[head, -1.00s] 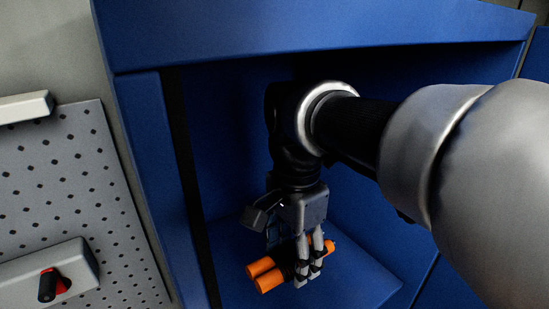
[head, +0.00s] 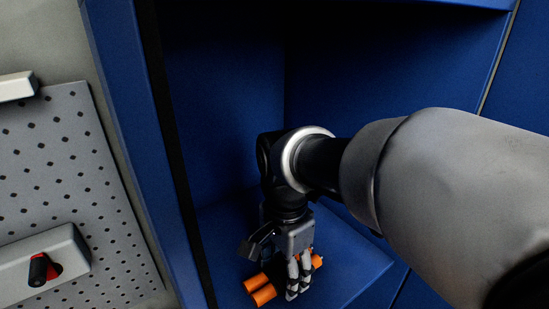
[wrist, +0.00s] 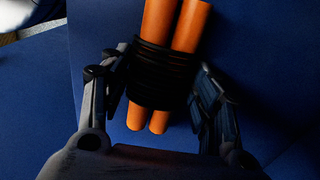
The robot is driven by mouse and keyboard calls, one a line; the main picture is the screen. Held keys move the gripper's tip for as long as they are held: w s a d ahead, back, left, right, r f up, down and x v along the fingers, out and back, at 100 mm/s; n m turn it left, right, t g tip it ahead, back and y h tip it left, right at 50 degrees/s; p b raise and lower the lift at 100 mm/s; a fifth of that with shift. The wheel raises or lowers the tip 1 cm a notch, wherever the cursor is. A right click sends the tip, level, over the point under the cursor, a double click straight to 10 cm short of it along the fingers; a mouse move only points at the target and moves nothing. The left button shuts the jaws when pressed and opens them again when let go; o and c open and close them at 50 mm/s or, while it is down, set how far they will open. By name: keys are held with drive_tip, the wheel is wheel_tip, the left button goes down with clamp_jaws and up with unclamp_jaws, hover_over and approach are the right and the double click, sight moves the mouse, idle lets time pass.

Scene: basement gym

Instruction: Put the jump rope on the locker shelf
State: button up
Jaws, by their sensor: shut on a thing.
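The jump rope (head: 263,297) has two orange handles with a black cord wound around their middle. It also shows in the wrist view (wrist: 165,75), where my gripper (wrist: 165,85) has a finger on each side of the cord coil. In the head view my gripper (head: 284,275) points down inside the blue locker and is shut on the rope. The locker shelf (head: 345,262) is a flat blue surface directly below the rope. The rope is at or just above it; I cannot tell whether they touch. My gripper hides part of the cord.
The locker's left side wall (head: 130,130) stands close to the left of my gripper. A grey pegboard (head: 60,180) with a red and black knob (head: 42,268) is farther left. The shelf is clear to the right of the rope.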

sight(284, 267)
drive_tip(key=shift+f, duration=0.2)
drive_tip(key=o, duration=1.2)
wheel_tip(284, 267, up, 8)
drive_tip(key=shift+f+p, duration=0.2)
drive_tip(key=shift+p, duration=0.5)
drive_tip(key=shift+s+d+r, duration=0.1)
drive_tip(key=shift+d+r, duration=0.1)
drive_tip(key=s+d+f+n+t, duration=0.4)
drive_tip(key=s+d+n, duration=0.7)
drive_tip(key=s, duration=0.1)
drive_tip(key=shift+s+t, duration=0.25)
drive_tip(key=shift+t, duration=0.05)
